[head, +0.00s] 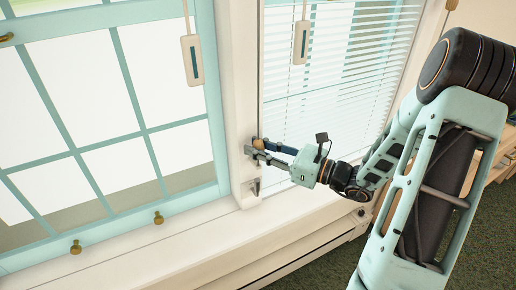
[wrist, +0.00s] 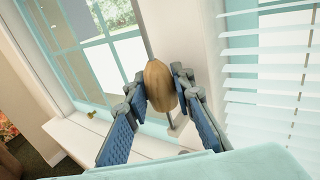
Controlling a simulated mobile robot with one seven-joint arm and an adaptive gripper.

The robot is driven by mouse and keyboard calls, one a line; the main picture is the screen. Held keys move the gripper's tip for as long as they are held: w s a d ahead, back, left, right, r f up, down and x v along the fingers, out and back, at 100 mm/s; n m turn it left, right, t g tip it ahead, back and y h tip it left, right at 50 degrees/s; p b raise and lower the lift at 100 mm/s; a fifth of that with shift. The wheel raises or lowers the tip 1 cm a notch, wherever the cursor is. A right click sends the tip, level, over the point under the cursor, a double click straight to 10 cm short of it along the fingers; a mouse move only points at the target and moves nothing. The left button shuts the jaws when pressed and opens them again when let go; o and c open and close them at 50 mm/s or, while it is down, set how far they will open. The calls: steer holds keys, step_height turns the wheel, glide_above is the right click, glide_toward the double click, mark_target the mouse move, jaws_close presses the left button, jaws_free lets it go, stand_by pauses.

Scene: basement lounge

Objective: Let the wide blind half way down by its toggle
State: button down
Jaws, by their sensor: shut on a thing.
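My gripper (head: 256,149) is shut on a wooden toggle (head: 258,143), in front of the white post between the two windows. In the wrist view the brown, egg-shaped toggle (wrist: 158,86) sits between both blue-padded fingers. A white slatted blind (head: 345,60) hangs in the right window; its slats also show at the right of the wrist view (wrist: 270,80). Its lower edge is hard to make out behind my arm. No lowered slats show over the left window (head: 85,100). I cannot tell from these frames which blind the toggle's cord works.
A small metal cleat (head: 256,187) is on the post just below my gripper. Two pale tags, left (head: 192,60) and right (head: 301,42), hang on cords above. Brass knobs (head: 158,217) line the left window's bottom. The sill (head: 150,245) is clear.

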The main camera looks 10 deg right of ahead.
step_height(320, 180, up, 16)
steer(key=p, duration=1.2)
steer(key=shift+r, duration=0.15)
steer(key=c, duration=1.9)
jaws_free()
steer(key=v, duration=1.2)
